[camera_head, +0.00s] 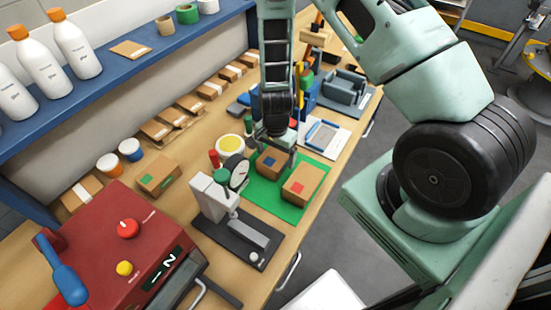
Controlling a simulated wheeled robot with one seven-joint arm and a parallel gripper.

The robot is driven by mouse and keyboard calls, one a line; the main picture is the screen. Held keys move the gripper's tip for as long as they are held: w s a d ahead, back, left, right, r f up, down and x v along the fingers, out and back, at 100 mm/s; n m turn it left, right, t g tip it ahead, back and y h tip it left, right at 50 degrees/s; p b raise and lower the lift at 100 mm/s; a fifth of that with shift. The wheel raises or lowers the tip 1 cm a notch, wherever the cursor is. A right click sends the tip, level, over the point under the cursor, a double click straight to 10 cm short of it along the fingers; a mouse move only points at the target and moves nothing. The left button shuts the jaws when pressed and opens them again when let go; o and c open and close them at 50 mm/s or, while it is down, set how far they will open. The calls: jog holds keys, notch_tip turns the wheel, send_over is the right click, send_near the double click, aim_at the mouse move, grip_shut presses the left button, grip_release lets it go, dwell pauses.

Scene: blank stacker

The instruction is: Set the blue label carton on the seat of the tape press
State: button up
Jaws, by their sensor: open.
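The blue label carton (267,166) is a small brown box on the green mat (254,196), with a blue patch on top. My gripper (275,146) points down over it with jaws open. Its fingers are close to the carton's far and right sides; I cannot tell whether they touch it. A blue-grey device (345,90) is at the far right. I cannot tell for certain which is the tape press.
A red label carton (302,184) sits right beside the blue one. A green label carton (158,175) is at left. A red machine (125,245) fills the near bench. Flat cartons line the wall under a blue shelf (130,70) with bottles. A white-and-blue tray (323,136) lies beyond the mat.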

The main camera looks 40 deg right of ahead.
jog(key=shift+f, duration=0.2)
jog(key=c, duration=1)
jog(key=shift+c, duration=0.2)
jog(key=shift+r, duration=0.15)
